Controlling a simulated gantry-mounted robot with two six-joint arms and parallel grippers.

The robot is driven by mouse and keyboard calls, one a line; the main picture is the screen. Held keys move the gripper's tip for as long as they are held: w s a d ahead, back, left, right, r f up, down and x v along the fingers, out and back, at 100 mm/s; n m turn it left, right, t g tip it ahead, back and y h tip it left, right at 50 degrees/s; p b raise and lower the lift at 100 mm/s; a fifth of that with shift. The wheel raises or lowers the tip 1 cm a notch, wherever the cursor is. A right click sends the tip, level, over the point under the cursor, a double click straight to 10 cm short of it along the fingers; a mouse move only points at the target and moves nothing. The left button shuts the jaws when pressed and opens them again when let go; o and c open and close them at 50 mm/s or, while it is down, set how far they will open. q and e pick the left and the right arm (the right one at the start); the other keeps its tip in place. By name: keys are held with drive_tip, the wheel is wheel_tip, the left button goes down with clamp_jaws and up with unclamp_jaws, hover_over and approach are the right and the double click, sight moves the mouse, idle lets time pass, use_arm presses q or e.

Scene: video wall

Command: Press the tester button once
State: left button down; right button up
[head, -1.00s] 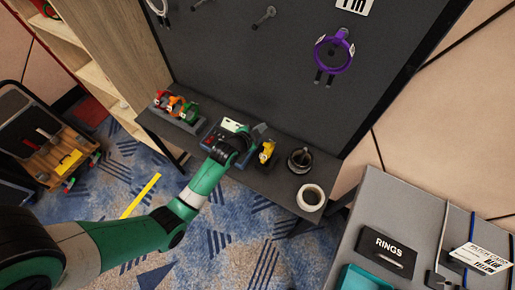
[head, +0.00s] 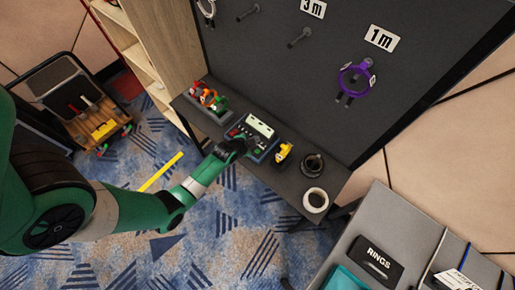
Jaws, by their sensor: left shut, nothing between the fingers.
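The tester (head: 261,127) is a dark box with a pale panel and small coloured parts on its top. It stands on the narrow dark shelf (head: 285,181) below the black wall board. My left gripper (head: 240,144) is shut and empty at the tester's near left side and hides part of its front. The button cannot be told apart clearly at this size. Whether the fingertips touch the tester cannot be told. My right gripper is not in view.
Left of the tester is a rack of red, orange and green items (head: 208,97). To its right are a yellow item (head: 284,152), a dark round holder (head: 312,165) and a white roll (head: 315,200). A purple cable loop (head: 355,80) hangs on the board.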

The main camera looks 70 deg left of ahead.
use_arm(q)
drive_tip(key=b, duration=0.7)
hover_over(255, 152)
drive_tip(key=f, duration=0.7)
drive_tip(key=shift+d+f, duration=0.2)
drive_tip(key=shift+f, duration=0.3)
idle(0.7)
drive_tip(key=shift+f, duration=0.4)
drive_tip(key=shift+f+b, duration=0.4)
drive_tip(key=shift+b, duration=0.2)
drive_tip(key=shift+r, duration=0.1)
idle(0.4)
drive_tip(key=shift+r+p, duration=0.75)
drive_tip(key=shift+p, duration=0.1)
drive_tip(key=shift+r, duration=0.1)
